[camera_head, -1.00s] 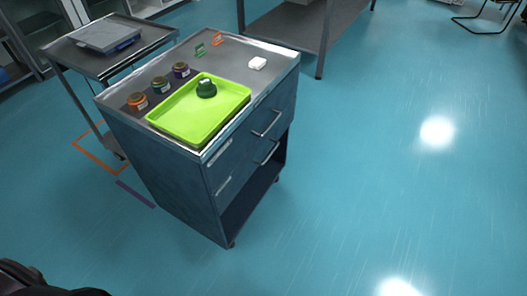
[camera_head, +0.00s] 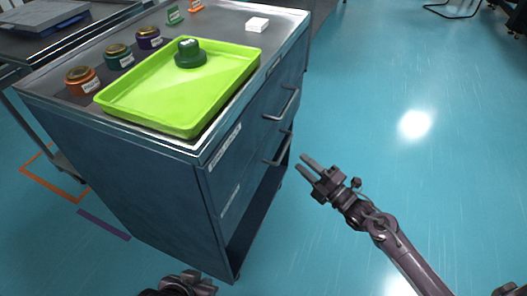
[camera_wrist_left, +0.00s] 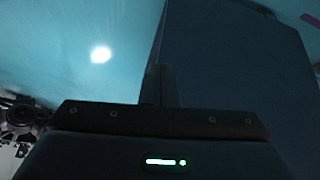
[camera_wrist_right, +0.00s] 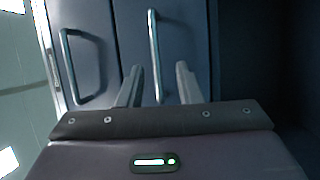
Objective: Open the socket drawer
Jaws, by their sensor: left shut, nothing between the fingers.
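The blue-grey drawer cabinet (camera_head: 130,160) has two shut drawers with bar handles; their labels are too small to read. The upper handle (camera_head: 282,103) and lower handle (camera_head: 278,150) face right in the head view. My right gripper (camera_head: 305,168) is open and empty, just right of the lower handle. In the right wrist view its fingers (camera_wrist_right: 158,85) point at the drawer fronts, with the lower handle (camera_wrist_right: 154,55) ahead between them and the upper handle (camera_wrist_right: 75,65) to the left. My left gripper (camera_wrist_left: 165,85) is shut and empty, low beside the cabinet's side.
A green tray (camera_head: 180,90) with a dark green lidded item, several small jars and a white block (camera_head: 257,24) sit on the cabinet top. An open shelf lies below the drawers. Another cart (camera_head: 70,40) stands behind left.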

